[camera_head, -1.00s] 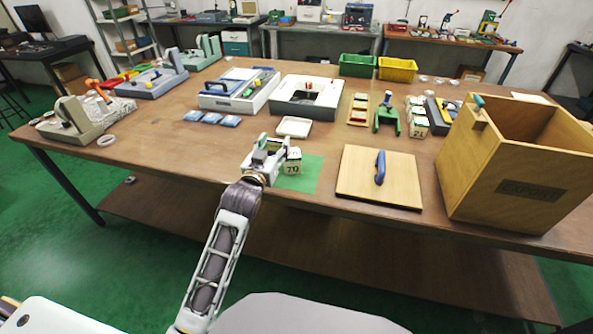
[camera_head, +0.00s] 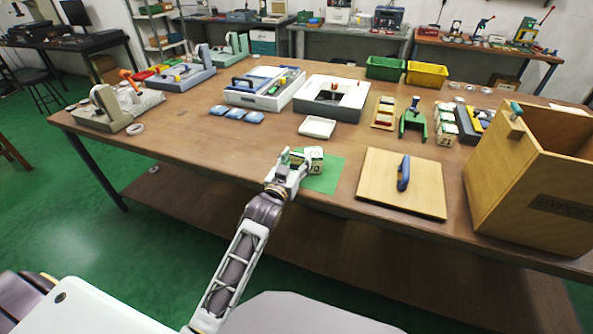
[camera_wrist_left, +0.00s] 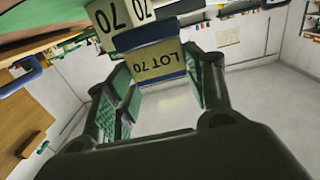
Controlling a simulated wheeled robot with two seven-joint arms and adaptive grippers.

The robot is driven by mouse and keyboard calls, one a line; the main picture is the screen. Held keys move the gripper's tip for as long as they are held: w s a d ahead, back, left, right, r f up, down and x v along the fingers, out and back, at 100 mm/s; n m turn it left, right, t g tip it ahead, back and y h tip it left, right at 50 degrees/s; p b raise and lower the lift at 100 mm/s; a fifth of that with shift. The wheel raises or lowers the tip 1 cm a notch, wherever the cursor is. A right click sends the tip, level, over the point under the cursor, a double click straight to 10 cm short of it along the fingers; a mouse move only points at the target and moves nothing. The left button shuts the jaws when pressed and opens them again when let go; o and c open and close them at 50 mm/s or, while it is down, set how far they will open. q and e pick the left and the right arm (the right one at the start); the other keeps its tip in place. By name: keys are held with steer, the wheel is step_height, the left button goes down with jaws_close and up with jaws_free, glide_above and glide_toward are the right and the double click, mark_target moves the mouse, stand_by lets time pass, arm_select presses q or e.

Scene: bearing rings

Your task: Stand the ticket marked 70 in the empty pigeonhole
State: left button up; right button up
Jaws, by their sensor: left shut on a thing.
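My left gripper (camera_head: 297,166) is shut on the ticket marked 70. In the left wrist view the ticket shows a yellowish face reading LOT 70 (camera_wrist_left: 155,65) with a blue edge, between the two fingers (camera_wrist_left: 165,92). A white block-like part (camera_wrist_left: 112,20) with 70 on two faces adjoins it; whether it is one piece with the ticket I cannot tell. In the head view the white part (camera_head: 315,158) shows beside the fingers, over the green mat (camera_head: 325,178). A row of white marked blocks (camera_head: 445,125) stands farther right. I cannot make out an empty pigeonhole. My right gripper is not in view.
A wooden board with a blue handle (camera_head: 420,190) lies right of the mat, with a tall wooden box (camera_head: 530,180) beyond it. The brown table's (camera_head: 240,150) left front is clear.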

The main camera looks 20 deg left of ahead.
arm_select(q)
steer(key=shift+f, duration=0.4)
steer(key=shift+f+b, duration=0.3)
steer(key=shift+f, duration=1.15)
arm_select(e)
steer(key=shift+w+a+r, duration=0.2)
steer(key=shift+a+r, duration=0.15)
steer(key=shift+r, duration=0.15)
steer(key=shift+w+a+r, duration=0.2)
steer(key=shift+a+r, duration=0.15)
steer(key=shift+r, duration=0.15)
arm_select(q)
steer(key=shift+f, duration=0.1)
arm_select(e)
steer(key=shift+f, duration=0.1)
arm_select(q)
steer(key=o, duration=1.1)
steer(key=shift+c, duration=0.2)
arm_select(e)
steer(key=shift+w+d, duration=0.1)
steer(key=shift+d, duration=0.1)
